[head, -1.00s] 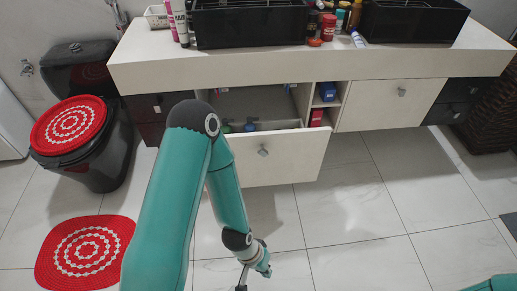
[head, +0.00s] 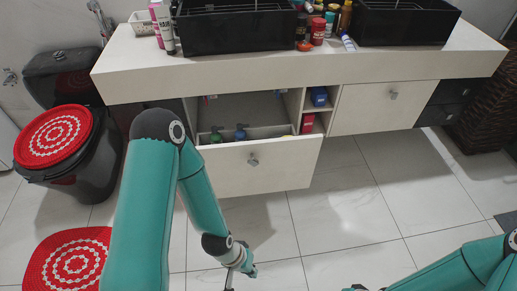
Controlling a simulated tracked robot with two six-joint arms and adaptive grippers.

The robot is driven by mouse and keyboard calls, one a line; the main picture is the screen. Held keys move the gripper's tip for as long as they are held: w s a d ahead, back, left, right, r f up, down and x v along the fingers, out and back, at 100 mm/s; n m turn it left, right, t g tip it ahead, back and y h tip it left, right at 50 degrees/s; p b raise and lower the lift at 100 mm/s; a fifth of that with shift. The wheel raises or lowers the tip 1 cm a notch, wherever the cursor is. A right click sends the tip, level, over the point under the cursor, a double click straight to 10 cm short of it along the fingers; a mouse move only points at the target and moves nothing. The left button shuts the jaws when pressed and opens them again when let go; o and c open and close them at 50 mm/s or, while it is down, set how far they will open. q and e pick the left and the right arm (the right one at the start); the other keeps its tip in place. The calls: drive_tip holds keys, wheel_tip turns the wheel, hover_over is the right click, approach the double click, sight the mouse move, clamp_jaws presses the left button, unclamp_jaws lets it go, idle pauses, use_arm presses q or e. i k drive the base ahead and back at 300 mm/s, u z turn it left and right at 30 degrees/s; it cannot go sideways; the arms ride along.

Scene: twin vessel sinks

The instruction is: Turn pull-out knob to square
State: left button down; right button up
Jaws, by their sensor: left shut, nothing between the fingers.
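The pull-out (head: 290,160) is a pale drawer front standing open below the counter. Its small grey metal knob (head: 253,160) sits near the middle of that front and looks turned, with a corner pointing upward. My left gripper (head: 229,282) is low in the head view, below and a little left of the knob in the picture. It is shut, empty and clear of the knob; its tips are close to the bottom edge.
Bottles (head: 240,132) stand inside the open pull-out. A closed pale door (head: 375,112) with its own knob (head: 393,95) is to the right. The counter (head: 290,69) overhangs above. A black toilet (head: 80,165) and red mat (head: 66,262) are at left. Tiled floor (head: 330,225) is free.

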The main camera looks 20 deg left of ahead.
sight(252, 162)
drive_tip(key=i, duration=0.85)
drive_tip(key=z, duration=0.05)
